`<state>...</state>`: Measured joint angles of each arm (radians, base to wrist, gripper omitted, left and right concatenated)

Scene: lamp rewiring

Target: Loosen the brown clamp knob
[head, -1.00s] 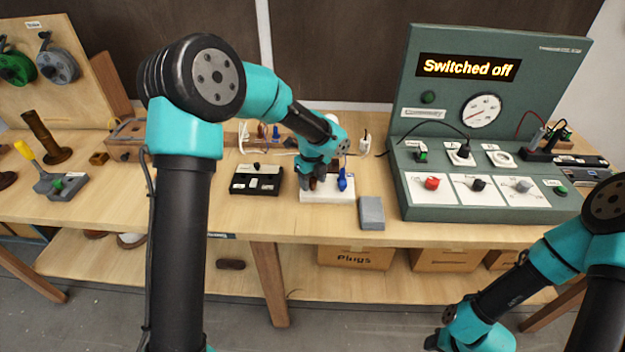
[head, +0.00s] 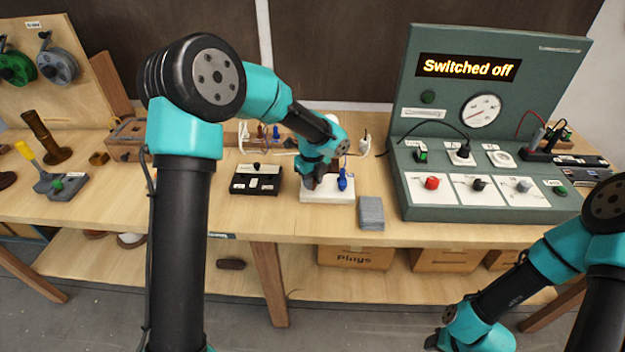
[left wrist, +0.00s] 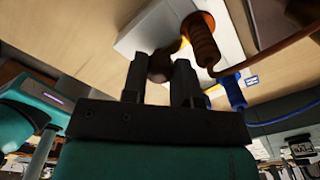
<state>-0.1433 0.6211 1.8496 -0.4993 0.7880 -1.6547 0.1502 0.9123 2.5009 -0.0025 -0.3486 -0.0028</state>
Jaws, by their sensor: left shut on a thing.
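The white terminal block (head: 341,196) sits on the bench in the middle of the head view. My left gripper (head: 312,182) points down at its left part. The brown clamp knob (left wrist: 158,67) shows between the two dark fingers in the left wrist view, and the gripper is shut on it. In the head view the fingers hide the knob. A brown ribbed sleeve with a cable (left wrist: 202,40) is beside the fingers at the block. A blue part (head: 344,181) stands on the block's right side. My right gripper (head: 438,341) is low at the right, its fingers unclear.
A black switch box (head: 256,180) is left of the block. A grey pad (head: 371,213) lies to its right. The green test panel (head: 480,229) fills the right side and its display reads "Switched off". Bare bench lies in front of the block.

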